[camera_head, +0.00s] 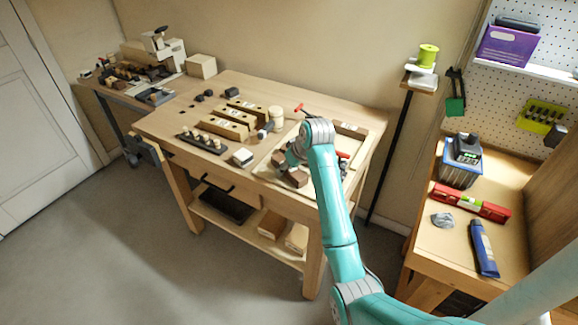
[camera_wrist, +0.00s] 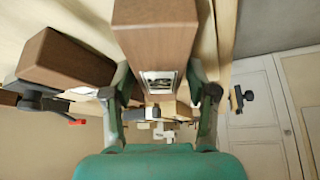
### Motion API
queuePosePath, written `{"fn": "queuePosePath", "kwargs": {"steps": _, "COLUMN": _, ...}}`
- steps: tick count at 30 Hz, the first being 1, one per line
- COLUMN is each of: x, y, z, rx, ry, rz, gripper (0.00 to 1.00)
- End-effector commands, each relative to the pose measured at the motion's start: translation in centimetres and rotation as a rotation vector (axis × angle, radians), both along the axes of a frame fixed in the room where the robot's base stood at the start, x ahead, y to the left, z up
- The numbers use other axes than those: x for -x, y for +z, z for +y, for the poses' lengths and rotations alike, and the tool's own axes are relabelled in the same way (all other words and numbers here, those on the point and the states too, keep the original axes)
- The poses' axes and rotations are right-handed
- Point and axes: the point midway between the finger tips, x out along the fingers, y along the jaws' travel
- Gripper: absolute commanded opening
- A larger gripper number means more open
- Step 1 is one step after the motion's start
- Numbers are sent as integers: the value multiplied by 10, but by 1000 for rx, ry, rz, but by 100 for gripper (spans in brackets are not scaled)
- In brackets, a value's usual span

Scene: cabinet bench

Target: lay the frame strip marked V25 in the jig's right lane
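Brown wooden strips lie at my gripper on the right part of the bench; one is lower right of it (camera_head: 296,178), another partly hidden beside it (camera_head: 278,158). In the wrist view a brown strip with a pale label on its end (camera_wrist: 155,35) lies between the fingers of my gripper (camera_wrist: 162,80). The fingers flank it closely; whether they press on it I cannot tell. A second brown strip (camera_wrist: 65,60) is to the left. The label is too small to read, so I cannot tell which strip is V25. I cannot make out the jig's right lane for sure.
Pale labelled wooden pieces (camera_head: 228,126), a dark rack with pegs (camera_head: 203,143) and a white block (camera_head: 243,157) stand to the left.

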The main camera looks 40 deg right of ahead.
Motion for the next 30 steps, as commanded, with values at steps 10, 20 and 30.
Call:
{"fn": "queuePosePath", "kwargs": {"steps": 10, "x": 0, "y": 3, "z": 0, "rx": 0, "ry": 0, "rz": -1, "gripper": 66}}
{"fn": "queuePosePath", "kwargs": {"steps": 20, "x": 23, "y": 45, "z": 0, "rx": 2, "ry": 0, "rz": -4, "gripper": 66}}
{"fn": "queuePosePath", "kwargs": {"steps": 30, "x": 52, "y": 95, "z": 2, "rx": 1, "ry": -2, "rz": -4, "gripper": 66}}
